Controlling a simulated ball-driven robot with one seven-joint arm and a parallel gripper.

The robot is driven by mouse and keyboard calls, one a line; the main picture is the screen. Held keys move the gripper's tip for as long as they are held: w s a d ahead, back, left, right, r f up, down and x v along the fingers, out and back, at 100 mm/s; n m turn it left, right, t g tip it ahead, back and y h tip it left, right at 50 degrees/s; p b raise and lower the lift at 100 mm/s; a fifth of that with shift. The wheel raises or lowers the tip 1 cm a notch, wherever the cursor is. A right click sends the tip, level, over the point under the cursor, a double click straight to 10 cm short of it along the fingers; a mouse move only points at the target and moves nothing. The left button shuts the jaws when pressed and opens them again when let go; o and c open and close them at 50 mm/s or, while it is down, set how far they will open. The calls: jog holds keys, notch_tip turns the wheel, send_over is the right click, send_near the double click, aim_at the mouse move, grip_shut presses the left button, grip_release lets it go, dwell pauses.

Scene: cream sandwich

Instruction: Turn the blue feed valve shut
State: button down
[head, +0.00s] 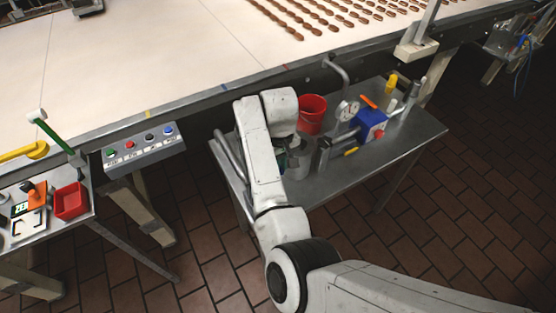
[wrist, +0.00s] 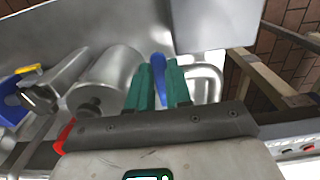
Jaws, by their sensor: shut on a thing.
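The blue valve handle (wrist: 158,66) shows in the wrist view as a narrow blue lever standing between my fingers. My gripper (wrist: 159,84) has green fingers, one on each side of the lever, and is shut on it. The lever's tip reaches up past the fingertips; its lower part and the valve body are hidden by the gripper. In the head view my arm covers the handle and most of the gripper.
A steel cart (head: 415,140) carries a red bucket (head: 312,113), a gauge (head: 347,111) and a blue pump box (head: 371,124). A steel cylinder (wrist: 108,78) lies close left of my fingers. The conveyor (head: 180,50) runs behind. A button panel (head: 143,147) is left.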

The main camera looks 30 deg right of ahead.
dwell(0.4)
jog(key=c, duration=1)
grip_release()
jog(key=shift+c, duration=0.2)
jog(key=shift+r, duration=0.1)
notch_tip(320, 180, up, 11)
jog(key=shift+f, duration=0.2)
jog(key=shift+f, duration=0.1)
